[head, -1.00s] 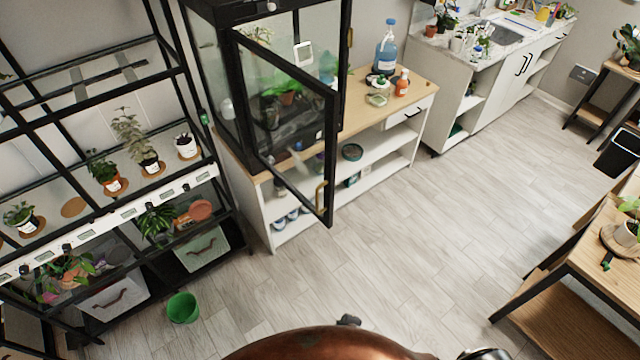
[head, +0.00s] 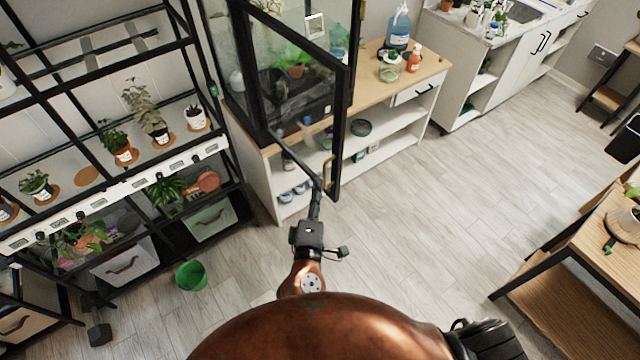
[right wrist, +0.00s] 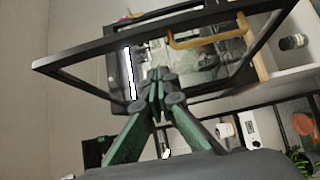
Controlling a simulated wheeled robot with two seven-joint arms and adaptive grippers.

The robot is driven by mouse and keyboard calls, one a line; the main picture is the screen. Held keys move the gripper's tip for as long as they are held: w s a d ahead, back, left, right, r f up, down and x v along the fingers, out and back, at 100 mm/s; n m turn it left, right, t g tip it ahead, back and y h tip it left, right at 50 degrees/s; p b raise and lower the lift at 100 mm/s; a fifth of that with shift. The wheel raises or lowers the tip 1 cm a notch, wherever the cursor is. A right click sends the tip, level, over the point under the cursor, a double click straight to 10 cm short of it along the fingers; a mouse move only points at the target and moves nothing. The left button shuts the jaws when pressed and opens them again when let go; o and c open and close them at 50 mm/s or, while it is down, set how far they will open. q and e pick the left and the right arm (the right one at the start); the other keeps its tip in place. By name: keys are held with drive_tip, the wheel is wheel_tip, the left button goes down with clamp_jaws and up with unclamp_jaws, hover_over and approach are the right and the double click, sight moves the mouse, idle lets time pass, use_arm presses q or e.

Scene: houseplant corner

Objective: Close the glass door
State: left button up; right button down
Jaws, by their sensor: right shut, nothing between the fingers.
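The glass door (head: 296,100) of the black-framed glass cabinet (head: 228,60) stands open. Its black frame swings out over the floor, in front of the wooden-topped bench. A brass handle (head: 327,168) is low on its free edge and also shows in the right wrist view (right wrist: 208,42). My right gripper (head: 317,190) is by the bottom free corner of the door, left of the handle. In the right wrist view its fingertips (right wrist: 157,78) are together, empty, in front of the door frame. I cannot tell whether they touch it. My left gripper is not in view.
A black plant rack (head: 110,190) with pots and bins stands at the left. A green bucket (head: 190,275) is on the floor near it. A wooden table (head: 590,240) is at the right. The floor (head: 420,220) between is clear.

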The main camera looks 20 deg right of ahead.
approach(334, 149)
drive_tip(key=w+a, duration=0.2)
drive_tip(key=w, duration=0.2)
drive_tip(key=d, duration=0.1)
drive_tip(key=w+d+p, duration=0.1)
drive_tip(key=d, duration=0.1)
drive_tip(key=shift+w+d+p, duration=0.1)
drive_tip(key=shift+w+p, duration=0.05)
drive_tip(key=shift+p, duration=0.15)
drive_tip(key=shift+w+d, duration=0.15)
drive_tip(key=shift+d, duration=0.2)
drive_tip(key=shift+d, duration=0.1)
